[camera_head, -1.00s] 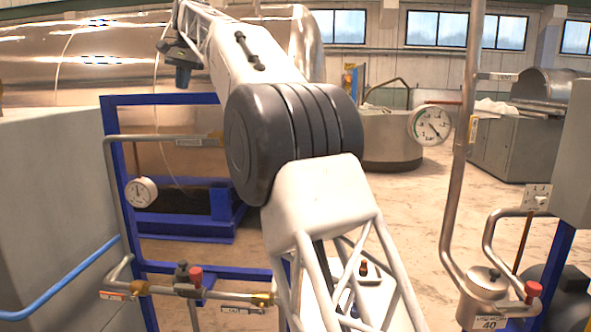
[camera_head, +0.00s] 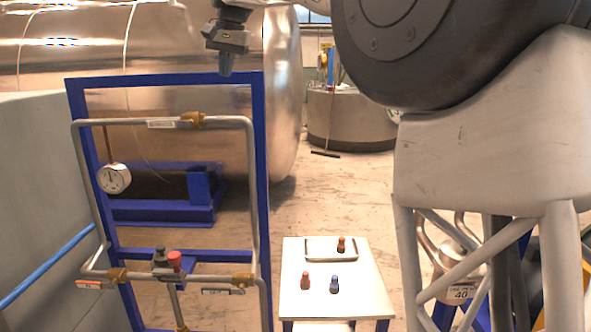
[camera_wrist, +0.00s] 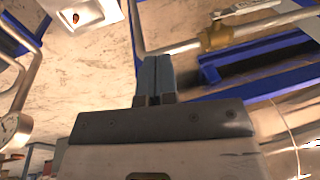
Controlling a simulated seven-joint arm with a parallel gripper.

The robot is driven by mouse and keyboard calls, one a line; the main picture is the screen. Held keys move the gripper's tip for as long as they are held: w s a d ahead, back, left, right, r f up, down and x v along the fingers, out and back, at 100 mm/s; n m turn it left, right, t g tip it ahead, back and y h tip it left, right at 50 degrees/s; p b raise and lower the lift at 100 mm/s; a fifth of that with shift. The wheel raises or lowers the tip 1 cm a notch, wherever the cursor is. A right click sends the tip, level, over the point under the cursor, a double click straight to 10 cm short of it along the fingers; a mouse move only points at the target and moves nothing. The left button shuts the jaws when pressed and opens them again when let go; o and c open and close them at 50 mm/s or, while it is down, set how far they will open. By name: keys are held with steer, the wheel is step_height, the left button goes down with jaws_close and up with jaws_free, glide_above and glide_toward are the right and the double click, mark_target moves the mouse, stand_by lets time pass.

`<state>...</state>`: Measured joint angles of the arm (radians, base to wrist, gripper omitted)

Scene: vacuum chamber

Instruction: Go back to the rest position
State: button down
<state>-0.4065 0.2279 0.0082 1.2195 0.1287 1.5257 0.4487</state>
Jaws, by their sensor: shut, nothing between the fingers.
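My gripper (camera_head: 226,64) hangs at the top of the head view, left of the middle, fingers pointing down. It is in front of the large metal tank and above the blue pipe frame. In the wrist view the two grey-blue fingers (camera_wrist: 153,78) are together with nothing between them.
A white table (camera_head: 357,290) carries a tray (camera_head: 318,254) with a reddish-brown knob-like piece in it, plus a red one (camera_head: 305,281) and a blue one (camera_head: 334,284). The blue frame (camera_head: 262,180) holds pipes and a gauge (camera_head: 114,178). The metal tank (camera_head: 60,60) stands behind.

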steer(key=s+d+f+h, duration=0.1)
steer(key=s+d+f, duration=0.5)
steer(key=s+d, duration=0.4)
steer(key=s+d+f, duration=0.6)
steer(key=s+d, duration=0.3)
steer(key=d, duration=0.3)
steer(key=s+d+f, duration=0.4)
steer(key=s+f, duration=0.4)
steer(key=s, duration=0.1)
steer(key=s+d+f+t+h, duration=0.1)
steer(key=s+d+f, duration=0.4)
steer(key=s+f, duration=0.4)
steer(key=s+d+f, duration=0.5)
steer(key=s+f, duration=0.3)
steer(key=s, duration=0.2)
steer(key=shift+s+f, duration=0.15)
steer(key=shift+f, duration=0.25)
